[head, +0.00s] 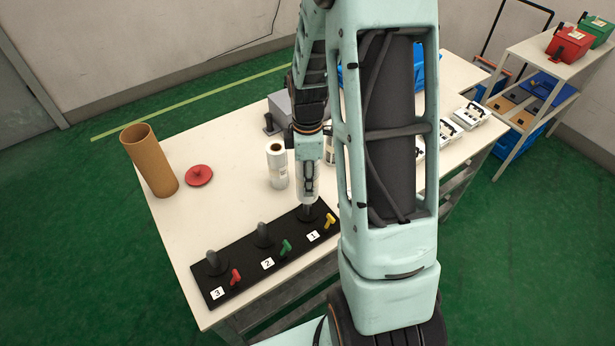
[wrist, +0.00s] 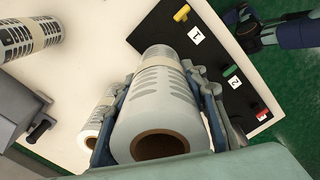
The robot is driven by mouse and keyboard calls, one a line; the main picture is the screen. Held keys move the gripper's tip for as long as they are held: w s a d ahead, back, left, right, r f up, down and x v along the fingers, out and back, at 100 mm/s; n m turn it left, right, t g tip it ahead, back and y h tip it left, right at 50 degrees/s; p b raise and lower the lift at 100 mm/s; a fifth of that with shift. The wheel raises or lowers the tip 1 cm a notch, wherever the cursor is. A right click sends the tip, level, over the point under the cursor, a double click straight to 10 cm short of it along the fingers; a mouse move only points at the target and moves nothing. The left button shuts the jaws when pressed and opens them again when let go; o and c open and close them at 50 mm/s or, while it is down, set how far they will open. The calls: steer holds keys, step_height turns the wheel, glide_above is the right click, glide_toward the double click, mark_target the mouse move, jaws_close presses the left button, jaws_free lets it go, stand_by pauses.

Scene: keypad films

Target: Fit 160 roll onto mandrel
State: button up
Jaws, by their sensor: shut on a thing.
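My gripper (head: 308,172) is shut on a white film roll (wrist: 162,108) with grey print and a brown core. In the head view the roll hangs upright below my gripper, over the mandrel at label 1 (head: 307,211). The mandrel's lower part shows below the roll; I cannot tell whether its tip is inside the core. The black board (head: 240,257) also carries mandrel 2 (head: 263,236) and mandrel 3 (head: 213,262), both bare. A yellow, a green and a red lever stand beside the mandrels. No size is readable on the roll.
Another white roll (head: 277,166) stands close left of my gripper. A brown tube (head: 150,160) and a red knobbed disc (head: 199,175) are at the table's left. A grey box (head: 285,105) is behind. A further printed roll (wrist: 30,38) shows in the wrist view.

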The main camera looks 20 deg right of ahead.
steer(key=shift+f+b, duration=3.2)
steer(key=shift+f, duration=0.9)
steer(key=o, duration=1.3)
steer(key=shift+r, duration=0.1)
step_height(320, 180, up, 12)
